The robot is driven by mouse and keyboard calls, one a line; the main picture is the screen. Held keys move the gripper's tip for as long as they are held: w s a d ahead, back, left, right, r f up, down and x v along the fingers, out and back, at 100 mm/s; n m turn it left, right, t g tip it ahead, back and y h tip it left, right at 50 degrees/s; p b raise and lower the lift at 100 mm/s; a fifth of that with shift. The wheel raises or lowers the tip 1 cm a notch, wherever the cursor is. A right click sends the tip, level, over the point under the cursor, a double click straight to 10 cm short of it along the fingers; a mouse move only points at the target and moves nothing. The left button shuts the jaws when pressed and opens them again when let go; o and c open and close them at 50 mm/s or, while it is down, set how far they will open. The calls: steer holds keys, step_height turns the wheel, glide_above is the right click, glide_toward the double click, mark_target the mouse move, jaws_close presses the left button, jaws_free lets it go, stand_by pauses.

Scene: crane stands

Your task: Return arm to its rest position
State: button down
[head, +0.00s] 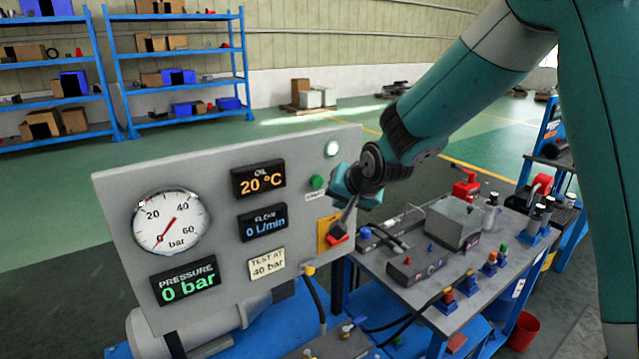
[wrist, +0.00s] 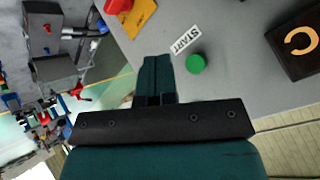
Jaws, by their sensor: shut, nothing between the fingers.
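My arm (head: 455,95) reaches in from the upper right in the head view. My gripper (head: 350,208) is at the right side of the grey test panel (head: 215,222), close to the red rotary switch (head: 337,239) on its yellow plate. In the wrist view my gripper (wrist: 155,64) has its fingers together with nothing between them. The green start button (wrist: 196,63) and its START label (wrist: 185,39) lie just to the right of the fingertips there. Whether the fingers touch the panel I cannot tell.
The panel has a round gauge (head: 170,221) near zero and displays reading 20 °C, 0 L/min and 0 bar. A lit lamp (head: 332,148) sits at its upper right. A workbench (head: 400,274) with fittings stands right of the panel. Blue shelves (head: 180,60) stand behind.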

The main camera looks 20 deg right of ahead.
steer(key=s+a+n+g+y+b, duration=0.1)
steer(key=s+a+n+g+b, duration=0.1)
steer(key=s, duration=0.8)
steer(key=s+a+n+g+y+b, duration=0.1)
steer(key=s+a+n+g+b, duration=0.1)
steer(key=s+n, duration=0.4)
steer(key=s+a+n+g+b, duration=0.3)
steer(key=s+a+n+g, duration=0.1)
steer(key=s, duration=1.2)
steer(key=shift+s+a+f+n+g+y, duration=0.3)
steer(key=shift+a+f+n+y, duration=0.15)
steer(key=shift+a, duration=0.15)
